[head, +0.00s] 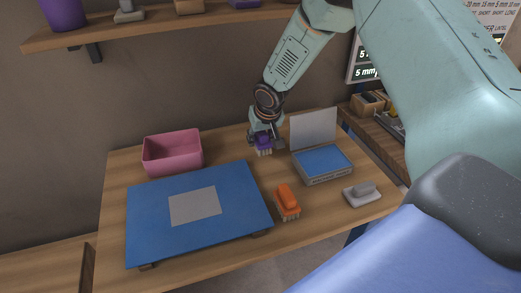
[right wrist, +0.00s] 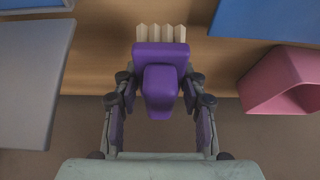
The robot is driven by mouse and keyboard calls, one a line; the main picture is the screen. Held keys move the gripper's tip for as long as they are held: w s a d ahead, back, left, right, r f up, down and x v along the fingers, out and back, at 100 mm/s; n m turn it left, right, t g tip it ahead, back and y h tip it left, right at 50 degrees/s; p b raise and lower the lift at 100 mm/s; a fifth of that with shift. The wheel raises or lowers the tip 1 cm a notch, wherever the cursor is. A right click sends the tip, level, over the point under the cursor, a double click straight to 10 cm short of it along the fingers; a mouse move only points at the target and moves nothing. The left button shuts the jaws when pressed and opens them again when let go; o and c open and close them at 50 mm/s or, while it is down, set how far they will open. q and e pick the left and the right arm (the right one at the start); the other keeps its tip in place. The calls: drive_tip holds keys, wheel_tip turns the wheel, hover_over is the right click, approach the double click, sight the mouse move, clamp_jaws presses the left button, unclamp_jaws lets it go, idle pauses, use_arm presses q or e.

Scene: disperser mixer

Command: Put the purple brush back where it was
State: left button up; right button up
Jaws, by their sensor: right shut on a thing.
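The purple brush (head: 264,142) is at the back of the table, between the pink bin and the open box. In the right wrist view the purple brush (right wrist: 160,75) sits between my fingers, its pale bristles pointing away from the gripper. My right gripper (head: 262,137) is shut on it, and it also shows in the right wrist view (right wrist: 161,95). The bristles are close to the tabletop; I cannot tell whether they touch it. My left gripper is not in view.
A pink bin (head: 173,153), a blue board (head: 150,222) with a grey square, an orange brush (head: 286,199), an open box (head: 323,163) with a blue pad, and a grey tool (head: 362,194) occupy the table (head: 232,143). A shelf (head: 160,25) hangs above.

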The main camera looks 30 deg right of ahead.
drive_tip(key=shift+w+f, duration=0.1)
drive_tip(key=shift+f, duration=0.25)
drive_tip(key=f, duration=0.3)
drive_tip(key=shift+a, duration=0.3)
drive_tip(key=shift+f, duration=0.2)
drive_tip(key=shift+d+f, duration=0.1)
drive_tip(key=shift+d, duration=0.2)
drive_tip(key=shift+f+b, duration=0.15)
drive_tip(key=shift+b, duration=0.15)
drive_tip(key=o, duration=1)
drive_tip(key=shift+a, duration=0.25)
drive_tip(key=shift+o, duration=0.5)
drive_tip(key=shift+d, duration=0.15)
